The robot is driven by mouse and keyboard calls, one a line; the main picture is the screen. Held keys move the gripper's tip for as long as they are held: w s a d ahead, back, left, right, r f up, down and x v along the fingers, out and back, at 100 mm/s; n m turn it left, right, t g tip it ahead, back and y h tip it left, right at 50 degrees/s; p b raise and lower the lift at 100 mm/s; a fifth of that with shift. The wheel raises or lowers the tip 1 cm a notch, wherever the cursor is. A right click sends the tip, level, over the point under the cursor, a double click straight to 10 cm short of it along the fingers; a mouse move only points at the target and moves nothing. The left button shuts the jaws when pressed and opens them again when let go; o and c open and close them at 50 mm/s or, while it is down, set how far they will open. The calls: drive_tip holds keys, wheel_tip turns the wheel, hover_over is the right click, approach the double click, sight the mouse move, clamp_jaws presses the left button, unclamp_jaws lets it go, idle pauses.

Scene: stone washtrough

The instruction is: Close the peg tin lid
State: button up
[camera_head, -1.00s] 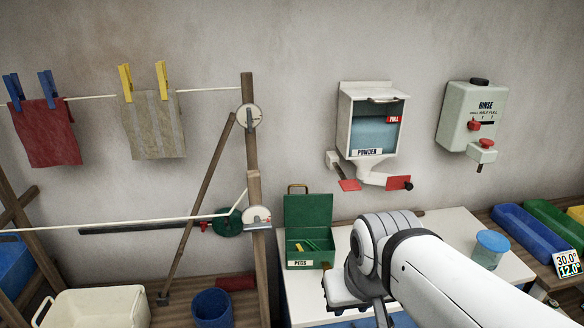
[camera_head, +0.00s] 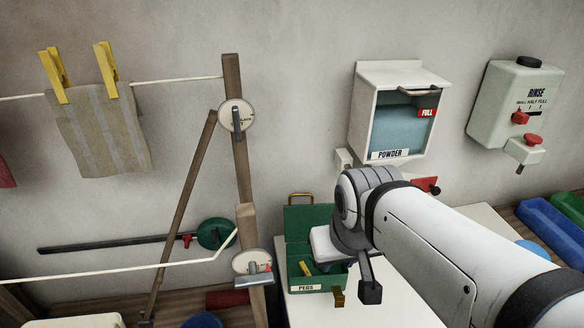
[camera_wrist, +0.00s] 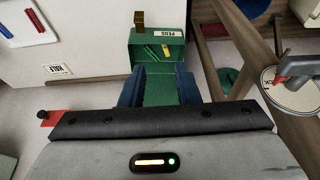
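The green peg tin (camera_head: 312,284), labelled PEGS, stands on the white table with its lid (camera_head: 299,219) raised at the back. Green and yellow pegs (camera_head: 307,268) show inside. In the wrist view the tin (camera_wrist: 173,62) appears upside down, beyond my fingers. My gripper (camera_wrist: 159,76) is open, its two dark blue fingers apart with the green lid (camera_wrist: 160,92) showing between them. I cannot tell whether they touch it. In the head view my arm's wrist covers the right part of the lid and tin, and the fingers are hidden.
A small brass piece (camera_head: 338,298) is at the tin's front right corner. The powder dispenser (camera_head: 390,115) and rinse dispenser (camera_head: 515,108) hang on the wall. A wooden post (camera_head: 240,160) with dials stands left of the tin. Blue and green trays (camera_head: 545,228) lie far right.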

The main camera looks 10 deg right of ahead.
drive_tip(key=w+n+g, duration=0.1)
drive_tip(key=w+n, duration=0.4)
drive_tip(key=w, duration=0.4)
drive_tip(key=w+r+n+g, duration=0.1)
drive_tip(key=w+n, duration=0.5)
drive_tip(key=w, duration=0.3)
drive_tip(key=w+r+n+g, duration=0.1)
drive_tip(key=w+n, duration=0.4)
drive_tip(key=w, duration=0.4)
drive_tip(key=shift+w+a+n, duration=0.1)
drive_tip(key=shift+a+n, duration=0.2)
wheel_tip(320, 180, down, 8)
drive_tip(key=shift+r+p, duration=0.25)
drive_tip(key=shift+p, duration=0.5)
drive_tip(key=shift+c, duration=0.6)
clamp_jaws()
